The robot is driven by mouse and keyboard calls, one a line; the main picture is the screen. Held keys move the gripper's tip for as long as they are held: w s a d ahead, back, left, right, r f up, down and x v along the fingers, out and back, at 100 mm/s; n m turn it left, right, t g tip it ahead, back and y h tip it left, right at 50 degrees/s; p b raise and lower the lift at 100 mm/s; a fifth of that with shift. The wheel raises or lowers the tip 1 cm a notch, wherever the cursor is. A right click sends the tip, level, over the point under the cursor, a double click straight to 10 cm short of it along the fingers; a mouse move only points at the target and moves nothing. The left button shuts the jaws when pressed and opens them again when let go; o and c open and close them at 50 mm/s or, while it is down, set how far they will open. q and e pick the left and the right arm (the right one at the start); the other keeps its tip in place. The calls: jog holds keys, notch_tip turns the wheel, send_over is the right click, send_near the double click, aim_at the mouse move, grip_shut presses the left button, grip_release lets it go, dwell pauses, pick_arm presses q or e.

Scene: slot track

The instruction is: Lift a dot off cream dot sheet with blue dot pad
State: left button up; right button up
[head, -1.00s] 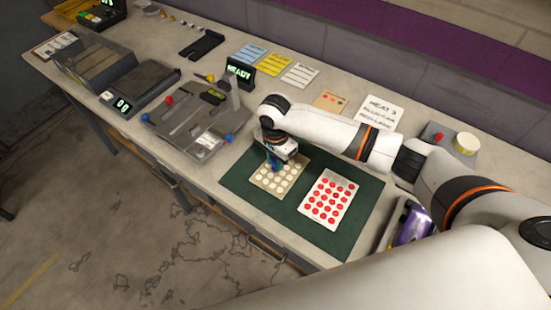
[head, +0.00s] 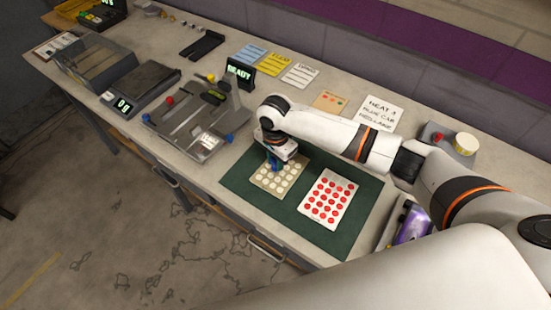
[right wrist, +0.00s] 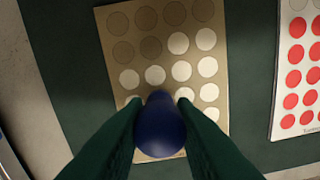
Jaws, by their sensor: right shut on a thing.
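The cream dot sheet (head: 254,184) lies on the green mat (head: 233,181) in the head view. In the right wrist view, the sheet (right wrist: 108,56) shows several cream dots, and several darker, bare circles fill its upper part. My right gripper (head: 276,163) is over the sheet, shut on the blue dot pad (right wrist: 160,125), whose rounded dark-blue body shows between the fingers. The pad hides some lower dots. I cannot tell whether its tip touches the sheet or carries a dot. My left gripper is not in view.
A white sheet of red dots (head: 329,199) lies to the right on the mat. A grey track board (head: 190,120) with coloured knobs stands to the left. A purple-topped device (head: 411,226) is near the right arm. Cards (head: 300,76) lie behind.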

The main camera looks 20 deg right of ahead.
jog(key=shift+s+f+p, duration=0.15)
jog(key=shift+p, duration=0.15)
dwell(1.1)
notch_tip(320, 180, up, 7)
jog(key=p, duration=0.9)
jog(key=shift+r, duration=0.2)
jog(key=shift+f, duration=0.1)
dwell(0.3)
